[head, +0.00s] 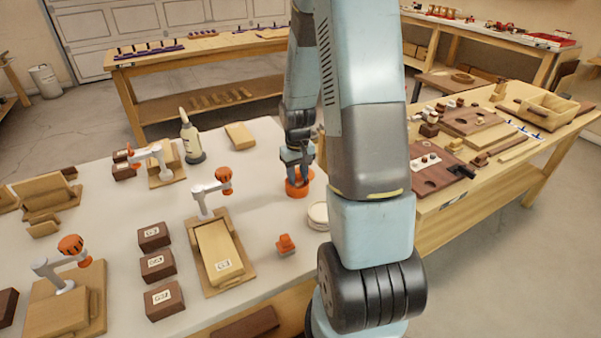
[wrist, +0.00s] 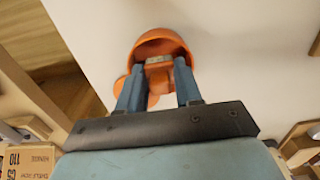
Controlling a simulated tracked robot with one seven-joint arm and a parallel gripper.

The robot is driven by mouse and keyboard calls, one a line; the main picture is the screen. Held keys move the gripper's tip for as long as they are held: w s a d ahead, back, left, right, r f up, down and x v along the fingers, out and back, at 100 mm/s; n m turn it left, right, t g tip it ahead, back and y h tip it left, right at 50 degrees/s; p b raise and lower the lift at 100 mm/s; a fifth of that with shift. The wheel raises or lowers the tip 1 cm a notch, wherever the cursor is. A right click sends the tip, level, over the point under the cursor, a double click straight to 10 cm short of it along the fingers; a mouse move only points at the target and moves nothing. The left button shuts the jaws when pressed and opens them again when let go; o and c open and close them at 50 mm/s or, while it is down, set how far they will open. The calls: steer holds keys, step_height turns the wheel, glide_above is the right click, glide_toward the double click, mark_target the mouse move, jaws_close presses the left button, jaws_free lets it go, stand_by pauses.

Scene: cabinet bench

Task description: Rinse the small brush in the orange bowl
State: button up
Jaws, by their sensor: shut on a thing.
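The orange bowl (head: 298,190) stands on the white bench top, left of my arm in the head view. It also shows in the wrist view (wrist: 160,36), just beyond my fingertips. My gripper (head: 296,178) points down at the bowl. In the wrist view, my gripper (wrist: 158,72) is shut on the small brush (wrist: 158,83), an orange piece with a pale tan part between the fingers. The brush is at the bowl's opening. I cannot tell whether it touches the bowl's inside. In the head view the brush is hidden.
A small orange object (head: 286,246) lies nearer on the bench. A round pale container (head: 318,213) is partly behind my arm. A glue bottle (head: 190,138) stands to the left. Clamp fixtures (head: 218,250) and dark boxes (head: 158,264) fill the left side.

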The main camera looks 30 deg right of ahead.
steer(key=shift+f, duration=0.75)
stand_by(0.3)
steer(key=shift+r, duration=0.1)
stand_by(5.8)
steer(key=shift+r, duration=2.15)
